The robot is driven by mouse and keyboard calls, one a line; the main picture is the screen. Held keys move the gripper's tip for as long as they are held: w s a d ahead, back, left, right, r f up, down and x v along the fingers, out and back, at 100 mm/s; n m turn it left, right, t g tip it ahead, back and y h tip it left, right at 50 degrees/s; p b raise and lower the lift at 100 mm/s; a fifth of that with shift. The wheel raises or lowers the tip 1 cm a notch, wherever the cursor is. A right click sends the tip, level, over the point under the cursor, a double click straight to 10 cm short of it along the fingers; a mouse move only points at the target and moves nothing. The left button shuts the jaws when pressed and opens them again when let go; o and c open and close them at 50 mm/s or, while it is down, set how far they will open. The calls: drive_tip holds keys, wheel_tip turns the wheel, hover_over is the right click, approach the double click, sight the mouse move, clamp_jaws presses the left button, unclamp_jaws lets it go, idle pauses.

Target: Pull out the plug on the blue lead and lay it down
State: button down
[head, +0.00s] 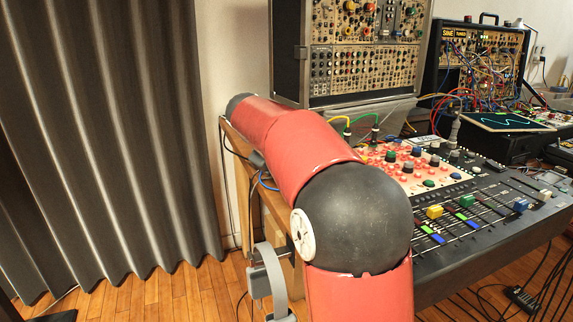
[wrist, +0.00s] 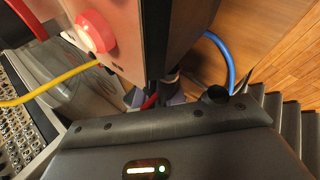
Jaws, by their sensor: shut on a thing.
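In the wrist view my gripper (wrist: 153,94) is shut, with its grey finger pads close together. What lies between them is dark and mostly hidden; I take it to be the plug. The blue lead (wrist: 228,62) curves down right of the fingers, and its end goes out of sight behind the dark gripper body. Whether the plug is in a socket cannot be seen. In the head view a short piece of the blue lead (head: 266,183) shows left of my red arm, which hides the gripper.
A yellow lead (wrist: 50,92) runs left of the fingers, and a red knob (wrist: 95,31) is close by. In the head view a mixing desk (head: 487,245) with faders and a synth case (head: 287,55) stand right of my arm. A grey curtain (head: 105,130) hangs left.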

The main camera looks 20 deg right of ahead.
drive_tip(key=c, duration=1.4)
unclamp_jaws()
drive_tip(key=shift+r, duration=0.15)
drive_tip(key=v, duration=0.7)
drive_tip(key=shift+s+a+r+p, duration=0.1)
drive_tip(key=shift+a+r+p, duration=0.15)
drive_tip(key=shift+p, duration=0.1)
